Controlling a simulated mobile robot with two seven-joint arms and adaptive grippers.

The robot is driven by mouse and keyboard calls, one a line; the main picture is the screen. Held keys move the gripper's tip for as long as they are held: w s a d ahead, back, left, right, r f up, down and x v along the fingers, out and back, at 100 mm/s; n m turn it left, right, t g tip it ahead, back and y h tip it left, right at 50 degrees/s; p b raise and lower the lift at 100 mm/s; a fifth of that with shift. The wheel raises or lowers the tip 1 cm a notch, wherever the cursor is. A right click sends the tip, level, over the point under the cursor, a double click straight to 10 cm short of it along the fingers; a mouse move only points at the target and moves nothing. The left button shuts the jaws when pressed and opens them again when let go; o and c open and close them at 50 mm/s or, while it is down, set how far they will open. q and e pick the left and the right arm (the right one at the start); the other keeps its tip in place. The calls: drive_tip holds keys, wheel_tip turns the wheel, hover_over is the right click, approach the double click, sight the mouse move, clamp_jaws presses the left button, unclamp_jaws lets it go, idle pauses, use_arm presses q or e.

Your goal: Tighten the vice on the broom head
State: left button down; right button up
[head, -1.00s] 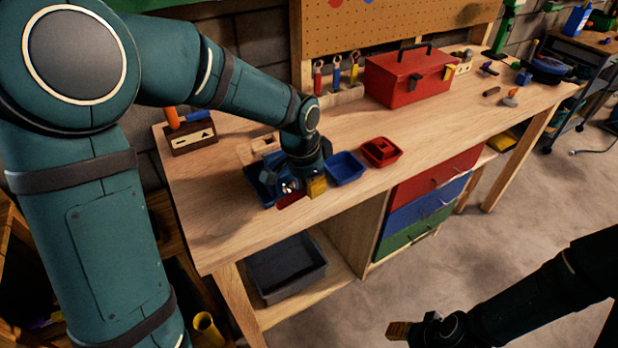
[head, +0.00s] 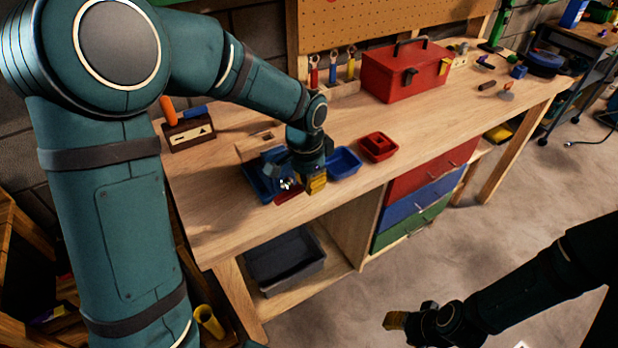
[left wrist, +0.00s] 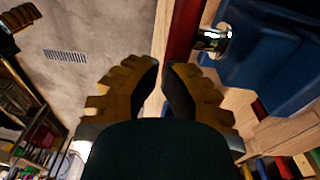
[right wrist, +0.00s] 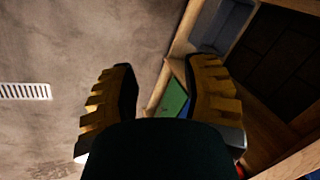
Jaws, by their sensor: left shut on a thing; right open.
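The blue vice (head: 262,181) sits at the front edge of the wooden workbench. It shows large in the left wrist view (left wrist: 262,62), with its silver screw end (left wrist: 213,40). A red bar (left wrist: 184,32), which looks like the vice handle, runs in front of it to my left fingertips. My left gripper (head: 315,182) is shut on this bar, though the fingers hide the contact. A pale wooden block with a dark hole (head: 262,140), probably the broom head, shows behind the vice; its hold in the jaws is hidden. My right gripper (head: 394,321) is open and empty over the floor.
A blue bin (head: 345,163) and a red bin (head: 378,147) stand right of my left gripper. A red toolbox (head: 405,75) is farther back on the workbench (head: 215,230). A dark tub (head: 287,262) sits on the shelf below. Floor in front is clear.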

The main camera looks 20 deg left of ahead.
use_arm(q)
drive_tip(key=shift+d+g+y+p, duration=0.1)
drive_tip(key=shift+g+y+p, duration=0.25)
drive_tip(key=shift+p, duration=0.45)
drive_tip(key=g+y+p, duration=0.1)
drive_tip(key=p, duration=0.1)
drive_tip(key=f+g+p, duration=0.1)
drive_tip(key=p, duration=0.1)
drive_tip(key=g+y+p, duration=0.1)
drive_tip(key=g+p, duration=0.1)
drive_tip(key=shift+w+d+f+y, duration=0.2)
drive_tip(key=shift+w+f+y, duration=0.1)
drive_tip(key=shift+f+y, duration=0.05)
drive_tip(key=shift+f+g+y+p, duration=0.6)
drive_tip(key=shift+f+g+y, duration=0.15)
drive_tip(key=shift+g, duration=0.2)
drive_tip(key=shift+s+f, duration=0.1)
drive_tip(key=shift+f, duration=0.05)
use_arm(e)
wheel_tip(320, 180, up, 9)
drive_tip(key=w, duration=0.2)
drive_tip(key=shift+d+r+t, duration=0.15)
drive_tip(key=shift+d+t, duration=0.15)
use_arm(q)
drive_tip(key=shift+f, duration=0.2)
use_arm(e)
drive_tip(key=shift+r, duration=0.1)
